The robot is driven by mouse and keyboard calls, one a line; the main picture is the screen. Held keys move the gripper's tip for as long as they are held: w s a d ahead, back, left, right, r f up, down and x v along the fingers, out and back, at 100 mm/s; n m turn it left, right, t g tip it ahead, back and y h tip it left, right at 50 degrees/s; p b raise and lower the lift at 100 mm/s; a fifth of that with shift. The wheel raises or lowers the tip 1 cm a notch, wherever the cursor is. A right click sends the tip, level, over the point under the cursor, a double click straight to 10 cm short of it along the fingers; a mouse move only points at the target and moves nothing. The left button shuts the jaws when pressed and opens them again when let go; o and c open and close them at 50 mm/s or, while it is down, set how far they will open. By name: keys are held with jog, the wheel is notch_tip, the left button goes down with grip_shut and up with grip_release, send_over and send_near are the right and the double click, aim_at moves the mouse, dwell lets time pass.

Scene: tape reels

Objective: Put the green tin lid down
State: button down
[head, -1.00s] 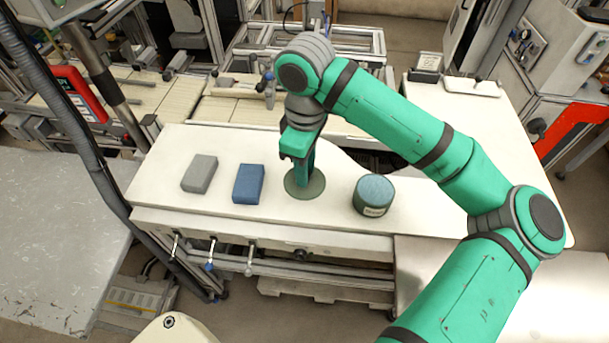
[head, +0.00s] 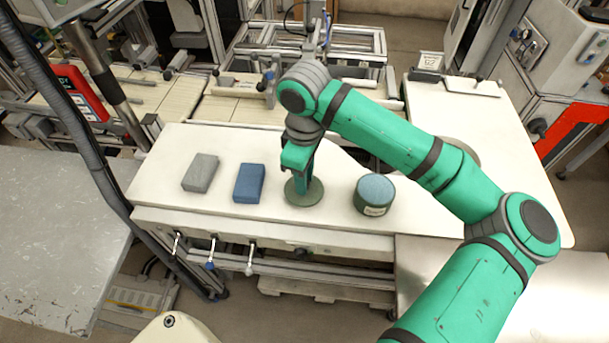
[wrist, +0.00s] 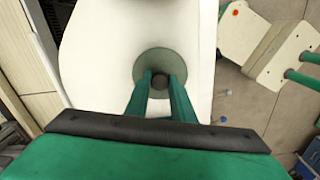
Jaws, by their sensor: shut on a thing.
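The green tin lid (head: 313,197) is a round, flat, dull green disc in the head view, at the middle of the white worktop. In the wrist view the lid (wrist: 153,62) shows a dark round knob at its centre. My gripper (head: 301,186) points down over the lid and is shut on the knob; its two fingers (wrist: 159,82) reach it from either side in the wrist view. The lid looks level, at or very close to the worktop; I cannot tell if it touches. My fingers hide part of it.
On the white worktop (head: 270,221), a grey block (head: 200,173) and a blue block (head: 249,183) lie left of the lid. A round dark green tin with a blue top (head: 374,194) stands to its right. Bare worktop separates them from the lid. The front edge is close.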

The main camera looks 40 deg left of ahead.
jog(key=shift+f, duration=0.25)
jog(key=c, duration=1.5)
grip_release()
notch_tip(320, 180, up, 13)
jog(key=shift+r, duration=0.1)
